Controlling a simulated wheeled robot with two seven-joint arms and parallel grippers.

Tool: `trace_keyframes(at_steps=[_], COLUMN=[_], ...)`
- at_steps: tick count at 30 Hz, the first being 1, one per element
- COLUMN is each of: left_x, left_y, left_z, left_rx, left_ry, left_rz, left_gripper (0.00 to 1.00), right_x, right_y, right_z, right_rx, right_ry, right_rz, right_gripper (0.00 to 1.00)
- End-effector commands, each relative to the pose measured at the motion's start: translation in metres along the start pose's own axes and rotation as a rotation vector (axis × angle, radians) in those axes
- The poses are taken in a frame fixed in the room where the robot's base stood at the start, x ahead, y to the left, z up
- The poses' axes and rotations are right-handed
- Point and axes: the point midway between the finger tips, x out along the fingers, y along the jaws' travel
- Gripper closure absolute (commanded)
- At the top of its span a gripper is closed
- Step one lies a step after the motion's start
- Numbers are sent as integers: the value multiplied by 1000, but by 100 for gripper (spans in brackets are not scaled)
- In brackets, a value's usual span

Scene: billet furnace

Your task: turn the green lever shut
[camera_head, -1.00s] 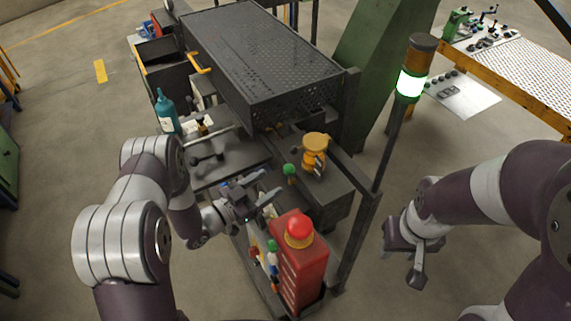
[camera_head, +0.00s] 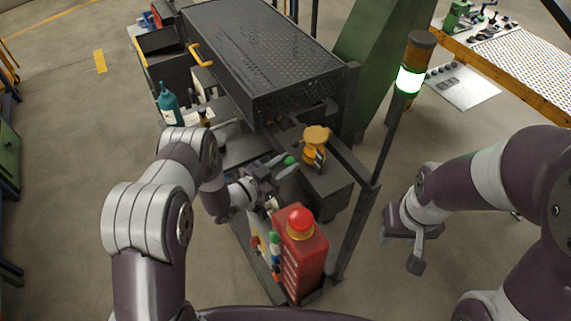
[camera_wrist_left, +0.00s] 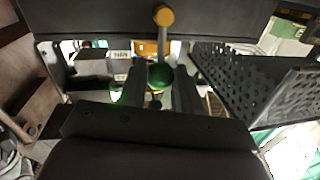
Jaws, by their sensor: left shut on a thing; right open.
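The green lever shows its round green knob (camera_head: 290,160) beside the yellow-orange part on the dark machine. In the left wrist view the green knob (camera_wrist_left: 160,76) sits between the two fingers. My left gripper (camera_head: 284,168) is shut on the knob; its fingers hide most of the lever's stem. My right gripper (camera_head: 416,254) is open and empty, well to the right, over the floor.
A yellow-orange handled part (camera_head: 315,147) stands just right of the knob. A red box with a red dome button (camera_head: 300,220) stands in front. A dark post with a lit lamp (camera_head: 410,80) rises at the right. A perforated guard (camera_head: 262,55) is behind.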

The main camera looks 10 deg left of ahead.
Motion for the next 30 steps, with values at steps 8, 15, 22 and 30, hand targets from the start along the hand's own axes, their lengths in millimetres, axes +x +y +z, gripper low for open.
trace_keyframes(at_steps=[8, 15, 22, 30], left_x=[0, -1, -3, -4], left_y=[4, 13, 22, 30], left_z=[2, 4, 6, 8], left_rx=[65, 226, 395, 542], left_ry=[14, 43, 72, 95], left_rz=[0, -4, -8, -10], left_gripper=[100, 100, 100, 100], right_x=[11, 34, 56, 75], right_y=[0, 0, 0, 0], right_z=[1, 4, 7, 9], right_rx=[0, 0, 0, 0], right_ry=[0, 0, 0, 0], right_rz=[0, 0, 0, 0], right_gripper=[57, 57, 57, 57])
